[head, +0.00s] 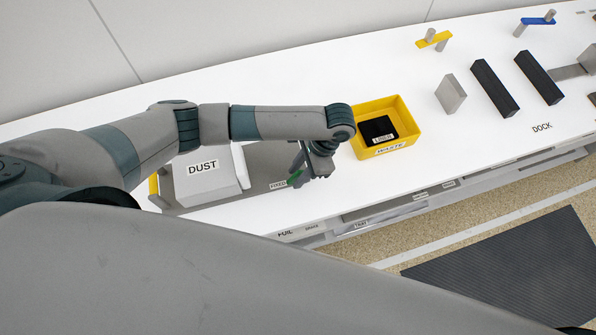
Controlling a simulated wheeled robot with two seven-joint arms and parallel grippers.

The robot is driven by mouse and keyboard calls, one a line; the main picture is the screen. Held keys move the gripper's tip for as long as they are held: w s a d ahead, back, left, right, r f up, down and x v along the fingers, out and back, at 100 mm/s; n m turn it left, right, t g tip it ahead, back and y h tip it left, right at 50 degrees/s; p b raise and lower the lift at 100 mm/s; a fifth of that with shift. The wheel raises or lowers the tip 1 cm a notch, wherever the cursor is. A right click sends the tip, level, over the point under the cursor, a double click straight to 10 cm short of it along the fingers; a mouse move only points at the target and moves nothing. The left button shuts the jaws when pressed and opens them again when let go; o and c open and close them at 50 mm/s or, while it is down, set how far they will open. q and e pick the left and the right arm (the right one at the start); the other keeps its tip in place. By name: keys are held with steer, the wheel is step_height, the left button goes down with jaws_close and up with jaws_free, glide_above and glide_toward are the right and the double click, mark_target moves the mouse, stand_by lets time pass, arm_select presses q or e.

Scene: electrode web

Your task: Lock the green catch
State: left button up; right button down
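The green catch (294,178) is a small green piece at the right end of a grey plate, beside a small label that seems to read "FIXED". My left gripper (315,176) is low over the plate's right end, right beside the green catch. The wrist and fingers hide part of that spot. I cannot tell whether the fingers touch the catch, or whether they are open or shut. A grey box marked "DUST" (209,184) sits on the plate (262,160) to the left, under my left forearm. My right gripper is not in view.
A yellow bin marked "WASTE" (404,107) with a black square piece (377,130) inside stands just right of my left wrist. A yellow part (154,186) is left of the DUST box. Grey and black blocks (494,88) stand farther right. The white table's front edge is close.

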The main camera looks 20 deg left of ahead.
arm_select(q)
jaws_close()
stand_by(0.3)
